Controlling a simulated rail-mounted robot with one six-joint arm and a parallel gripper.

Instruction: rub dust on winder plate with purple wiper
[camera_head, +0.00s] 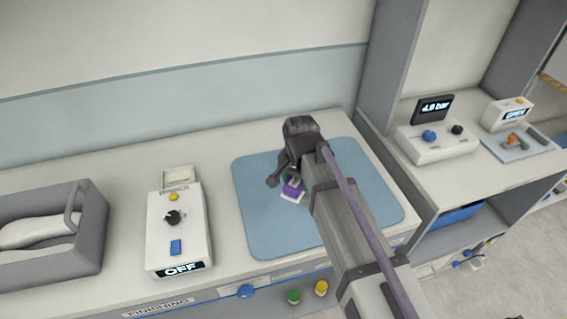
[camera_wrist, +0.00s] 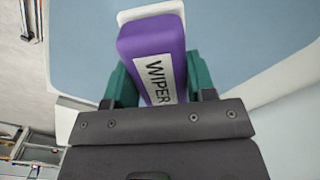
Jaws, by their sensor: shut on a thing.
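The purple wiper (camera_wrist: 152,48) has a white label reading "WIPER" and a white pad at its far end. My gripper (camera_wrist: 153,85) is shut on it, with green fingers on both sides. In the head view the wiper (camera_head: 292,190) shows small under my gripper (camera_head: 290,181), over the blue mat (camera_head: 262,225). I cannot tell whether its white pad touches the mat. No winder plate or dust can be made out. My arm covers part of the mat.
A white control box (camera_head: 180,235) reading OFF stands left of the mat. A grey bin (camera_head: 75,255) with a white item is at far left. A gauge box (camera_head: 437,142) and a small tray (camera_head: 520,148) stand on the right counter. A grey upright panel (camera_head: 385,85) separates the counters.

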